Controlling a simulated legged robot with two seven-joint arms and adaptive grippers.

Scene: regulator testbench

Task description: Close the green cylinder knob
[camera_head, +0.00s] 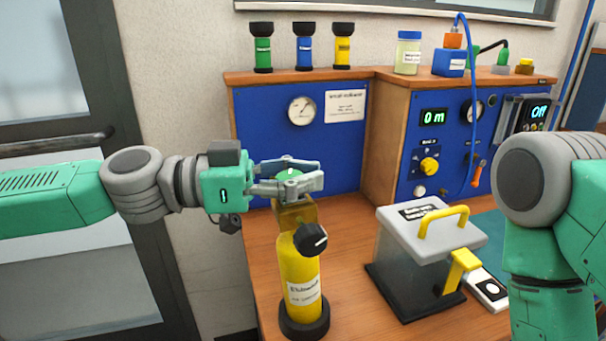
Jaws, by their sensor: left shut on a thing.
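A yellow cylinder (299,272) with a white label stands upright in a black base near the front left of the bench. A brass valve (296,215) sits on its top, with a black knob (310,239) on its front side. A green knob (289,174) is at the very top of the valve. My left gripper (302,184) reaches in from the left and is shut on the green knob, its fingers partly covering it. My right arm shows at the right edge; its gripper is out of view.
A clear box with a grey lid and yellow handle (443,222) stands right of the cylinder, beside a small white device (487,290). Behind are blue panels with a gauge (302,111) and a yellow knob (429,165). Small bottles (304,50) stand on the shelf. Bare wood (352,268) lies between cylinder and box.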

